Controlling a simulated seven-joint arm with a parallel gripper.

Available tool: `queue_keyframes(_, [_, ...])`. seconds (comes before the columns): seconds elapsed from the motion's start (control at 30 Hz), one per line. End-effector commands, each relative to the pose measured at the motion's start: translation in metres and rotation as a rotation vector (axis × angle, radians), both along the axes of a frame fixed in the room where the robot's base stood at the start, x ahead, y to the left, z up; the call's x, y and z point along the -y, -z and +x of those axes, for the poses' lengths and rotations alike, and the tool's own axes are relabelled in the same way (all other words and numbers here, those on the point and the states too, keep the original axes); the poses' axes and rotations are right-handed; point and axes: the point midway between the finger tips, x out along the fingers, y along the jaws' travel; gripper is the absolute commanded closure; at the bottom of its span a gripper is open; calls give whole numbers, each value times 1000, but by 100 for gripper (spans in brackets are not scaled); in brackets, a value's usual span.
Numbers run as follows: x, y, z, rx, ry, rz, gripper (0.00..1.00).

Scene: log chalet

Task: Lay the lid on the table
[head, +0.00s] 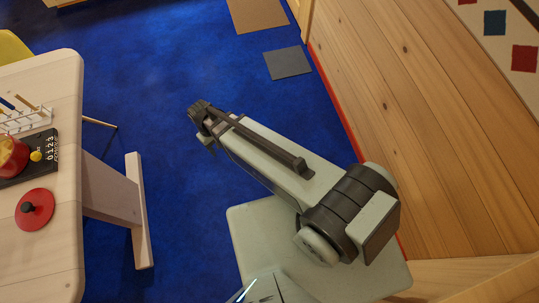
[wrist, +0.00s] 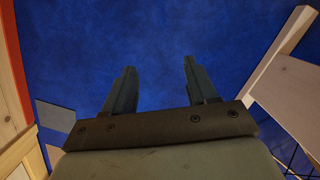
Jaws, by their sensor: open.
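The lid is a red disc with a black knob (head: 35,209). It lies flat, knob up, on the pale wooden table (head: 45,250) at the left of the head view. A red pot (head: 11,158) with yellow contents stands on a dark board (head: 42,150) just behind the lid, uncovered. My gripper (wrist: 158,62) is open and empty in the wrist view, its two fingers apart over blue floor. The lid is not in the wrist view.
A white rack with sticks (head: 25,118) stands on the table behind the board. The table top in front of the lid is clear. Blue carpet (head: 190,210) lies between table and arm. A yellow chair (head: 12,47) is behind the table. A wooden wall (head: 415,110) rises at right.

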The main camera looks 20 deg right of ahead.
Motion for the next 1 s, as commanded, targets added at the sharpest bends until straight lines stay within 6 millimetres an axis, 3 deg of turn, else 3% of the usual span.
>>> queue_keyframes(0.03, [25, 11, -11, -26, 38, -13, 43])
queue_keyframes(0.2, [92, 43, -46, -107, 150, -49, 43])
queue_keyframes(0.5, [183, 82, -134, -258, 345, -90, 43])
queue_keyframes(0.73, [218, 96, -194, -351, 457, -100, 43])
queue_keyframes(1.0, [228, 100, -217, -387, 499, -101, 43])
